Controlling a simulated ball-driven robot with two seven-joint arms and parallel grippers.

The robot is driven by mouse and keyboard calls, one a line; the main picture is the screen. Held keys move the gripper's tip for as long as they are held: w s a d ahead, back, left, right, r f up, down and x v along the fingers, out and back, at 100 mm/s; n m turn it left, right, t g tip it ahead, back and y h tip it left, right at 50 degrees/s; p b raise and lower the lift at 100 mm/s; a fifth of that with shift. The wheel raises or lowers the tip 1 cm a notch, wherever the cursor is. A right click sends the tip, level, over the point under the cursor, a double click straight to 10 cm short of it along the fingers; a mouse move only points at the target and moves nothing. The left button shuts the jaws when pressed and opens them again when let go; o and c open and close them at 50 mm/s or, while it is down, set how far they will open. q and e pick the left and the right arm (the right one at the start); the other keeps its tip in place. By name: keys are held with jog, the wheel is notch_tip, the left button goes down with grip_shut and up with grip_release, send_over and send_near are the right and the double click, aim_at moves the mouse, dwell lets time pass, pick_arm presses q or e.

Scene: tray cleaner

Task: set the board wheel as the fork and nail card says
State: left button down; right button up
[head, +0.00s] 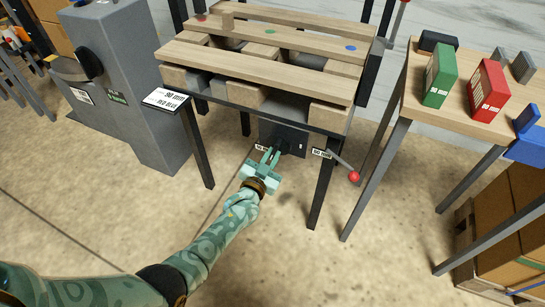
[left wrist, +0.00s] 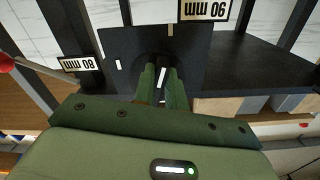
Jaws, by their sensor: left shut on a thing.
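The fork and nail card (head: 167,99) is a white plate at the bench's front left corner. Its top line looks like 90 mm; the smaller line below seems to name red and blue. The board wheel (head: 292,146) is a dark round part on a dark plate under the bench. My left gripper (head: 269,157) is shut on it, and its fingers (left wrist: 162,84) hide most of it in the left wrist view. A white strip shows between them. A 90 mm label (left wrist: 204,10) and an 80 mm label (left wrist: 82,64) flank the wheel. My right gripper is out of view.
The bench (head: 330,118) carries wooden planks (head: 260,75) and blocks. A red-knobbed lever (head: 353,176) sticks out right of the wheel. A side table (head: 420,105) holds a green box (head: 440,76) and a red box (head: 489,88). A grey machine (head: 140,80) stands left.

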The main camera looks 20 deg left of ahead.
pick_arm(q)
jog(key=shift+s+f+m, duration=0.1)
jog(key=shift+f+m, duration=0.1)
jog(key=shift+m, duration=0.2)
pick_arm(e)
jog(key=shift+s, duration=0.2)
pick_arm(q)
jog(key=c, duration=1.6)
grip_release()
jog(key=shift+o, duration=0.8)
jog(key=shift+r, duration=0.1)
